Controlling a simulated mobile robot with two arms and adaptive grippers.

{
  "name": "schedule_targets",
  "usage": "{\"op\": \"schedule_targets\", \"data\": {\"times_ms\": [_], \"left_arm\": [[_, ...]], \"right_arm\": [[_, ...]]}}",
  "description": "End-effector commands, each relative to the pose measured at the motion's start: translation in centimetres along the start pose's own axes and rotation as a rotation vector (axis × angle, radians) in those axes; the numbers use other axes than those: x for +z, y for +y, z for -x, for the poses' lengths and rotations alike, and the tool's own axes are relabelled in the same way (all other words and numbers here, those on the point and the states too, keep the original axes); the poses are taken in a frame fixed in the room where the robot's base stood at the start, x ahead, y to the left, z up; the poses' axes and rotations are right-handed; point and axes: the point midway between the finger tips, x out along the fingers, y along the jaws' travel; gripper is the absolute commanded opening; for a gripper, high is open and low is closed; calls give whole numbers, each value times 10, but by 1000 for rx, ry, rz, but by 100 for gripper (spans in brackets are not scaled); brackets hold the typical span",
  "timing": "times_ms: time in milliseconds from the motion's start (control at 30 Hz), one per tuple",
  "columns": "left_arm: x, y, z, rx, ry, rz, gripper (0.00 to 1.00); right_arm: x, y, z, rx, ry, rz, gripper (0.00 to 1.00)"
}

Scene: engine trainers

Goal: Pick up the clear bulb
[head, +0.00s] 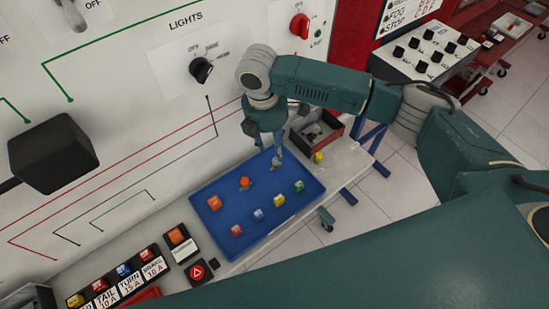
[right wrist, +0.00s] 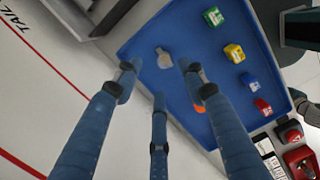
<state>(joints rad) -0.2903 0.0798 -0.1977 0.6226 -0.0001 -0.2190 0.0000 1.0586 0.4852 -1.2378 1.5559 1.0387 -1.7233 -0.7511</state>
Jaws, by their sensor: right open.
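The clear bulb (head: 277,162) lies near the back right part of the blue tray (head: 222,221). It shows pale grey in the right wrist view (right wrist: 164,58), just beyond and between two spread fingertips. My right gripper (head: 266,142) is open and empty, above the back edge of the tray and close to the bulb. The same gripper shows in the right wrist view (right wrist: 157,80) with three fingers apart. I cannot tell its exact height over the bulb. My left gripper is not in view.
An orange bulb (head: 245,182) lies beside the clear one. Several coloured fuses, such as a yellow one (head: 279,199), sit in the tray. A dark red-edged bin (head: 318,133) stands behind right. The white wall panel (head: 150,120) rises close behind. Labelled fuse holders (head: 120,277) stand left.

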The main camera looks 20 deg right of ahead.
Motion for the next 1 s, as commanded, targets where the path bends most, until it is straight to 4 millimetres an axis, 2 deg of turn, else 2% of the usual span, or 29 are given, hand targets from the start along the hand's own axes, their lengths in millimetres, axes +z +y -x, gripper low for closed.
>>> {"op": "schedule_targets", "data": {"times_ms": [33, 100, 233, 367, 500, 600, 867, 1000], "left_arm": [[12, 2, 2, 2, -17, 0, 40], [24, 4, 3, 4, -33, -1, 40], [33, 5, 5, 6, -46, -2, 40], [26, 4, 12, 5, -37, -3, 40], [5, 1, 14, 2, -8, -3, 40], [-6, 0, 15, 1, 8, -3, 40], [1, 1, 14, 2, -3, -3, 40], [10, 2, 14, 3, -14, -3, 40]], "right_arm": [[0, 0, -7, -2, -1, -1, 41], [0, 0, -14, -1, 0, 0, 41], [0, -1, -22, 0, 0, 1, 41], [-2, -5, -38, -2, -1, 0, 41], [-3, -6, -60, -1, 0, 0, 41], [-3, -6, -68, 1, -2, 0, 41], [-3, -6, -71, 2, 0, 1, 41], [-3, -6, -71, 2, 0, 1, 14]]}}
